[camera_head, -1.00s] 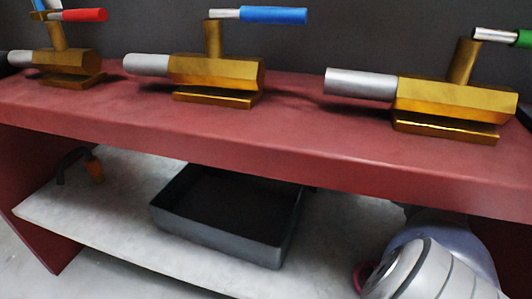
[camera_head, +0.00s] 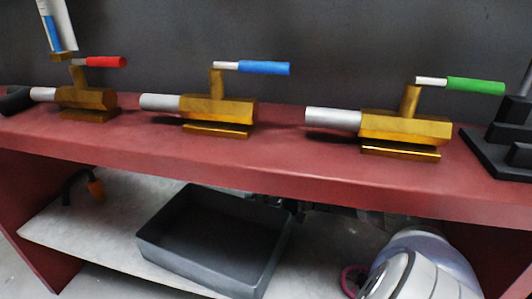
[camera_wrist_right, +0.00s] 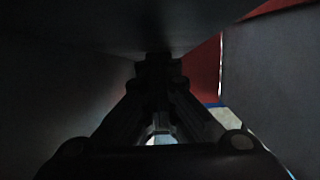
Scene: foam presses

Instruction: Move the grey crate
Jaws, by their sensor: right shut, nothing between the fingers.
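The grey crate (camera_head: 205,262) is an open, empty, dark tray. It sits on the pale lower shelf under the red bench, its front corner at the bottom edge of the head view. My right gripper (camera_head: 290,207) is dark and partly hidden below the bench edge, by the crate's far right corner. In the right wrist view its fingers (camera_wrist_right: 158,62) are shut with nothing between them, close to a dark grey surface; I cannot tell whether they touch it. My left gripper is not in view.
The red bench (camera_head: 250,168) overhangs the shelf (camera_head: 70,228), limiting height there. Several brass presses with coloured handles stand on the bench, including one with a blue handle (camera_head: 218,108).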

